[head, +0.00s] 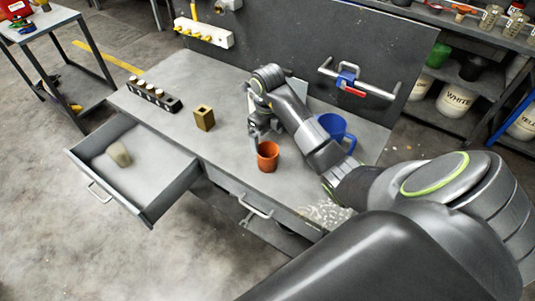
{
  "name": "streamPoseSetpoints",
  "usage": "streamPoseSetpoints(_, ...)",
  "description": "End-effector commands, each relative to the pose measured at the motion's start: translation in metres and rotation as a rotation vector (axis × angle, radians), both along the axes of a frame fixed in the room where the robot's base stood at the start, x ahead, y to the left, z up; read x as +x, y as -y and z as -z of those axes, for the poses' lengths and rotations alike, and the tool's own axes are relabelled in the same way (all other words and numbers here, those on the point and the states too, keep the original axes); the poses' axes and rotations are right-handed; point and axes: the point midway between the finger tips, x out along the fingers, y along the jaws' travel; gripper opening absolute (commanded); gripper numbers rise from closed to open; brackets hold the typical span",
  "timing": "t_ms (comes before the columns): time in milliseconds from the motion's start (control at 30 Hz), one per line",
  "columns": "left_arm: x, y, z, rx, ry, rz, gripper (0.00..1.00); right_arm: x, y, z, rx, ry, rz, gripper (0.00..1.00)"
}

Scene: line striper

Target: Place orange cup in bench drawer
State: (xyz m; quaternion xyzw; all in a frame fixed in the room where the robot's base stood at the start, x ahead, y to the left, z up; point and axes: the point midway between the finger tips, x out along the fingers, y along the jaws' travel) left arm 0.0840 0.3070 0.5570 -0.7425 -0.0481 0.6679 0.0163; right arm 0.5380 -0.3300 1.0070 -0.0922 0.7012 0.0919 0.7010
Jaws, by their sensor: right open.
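The orange cup (268,160) stands upright on the grey bench top, near its front edge. My right gripper (257,142) is open and comes down at the cup's back left rim. A finger looks close to or at the rim; I cannot tell whether it touches or reaches inside. The bench drawer (165,197) at the left is pulled open. A small beige object (118,154) lies in it, and the rest of its floor is bare. My left gripper is not in view.
A brass-coloured block with a hole (204,117) and a black rack (155,95) stand on the bench left of the cup. A blue jug (336,130) stands to the right, behind my arm. A closed drawer handle (255,207) is below the cup.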

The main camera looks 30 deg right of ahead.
Motion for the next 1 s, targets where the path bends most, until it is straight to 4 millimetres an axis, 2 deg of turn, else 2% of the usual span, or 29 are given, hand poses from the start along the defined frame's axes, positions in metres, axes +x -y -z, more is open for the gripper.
streamPoseSetpoints(33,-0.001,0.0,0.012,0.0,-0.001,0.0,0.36,0.0,0.0,0.012,0.0,0.0,0.0,0.88)
streamPoseSetpoints(300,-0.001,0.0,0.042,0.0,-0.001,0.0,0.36,0.0,0.0,0.042,0.0,0.0,0.0,0.88)
streamPoseSetpoints(567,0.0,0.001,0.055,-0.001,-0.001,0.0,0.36,0.0,0.0,0.055,0.0,0.0,0.0,0.88)
streamPoseSetpoints(733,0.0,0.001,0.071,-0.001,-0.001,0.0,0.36,-0.001,-0.001,0.071,0.0,0.0,0.0,0.88)
streamPoseSetpoints(800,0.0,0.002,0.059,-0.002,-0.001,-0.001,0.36,-0.002,-0.002,0.077,0.003,-0.005,0.001,0.88)
streamPoseSetpoints(1000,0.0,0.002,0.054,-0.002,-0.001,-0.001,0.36,-0.001,-0.001,0.099,0.001,-0.002,0.0,0.88)
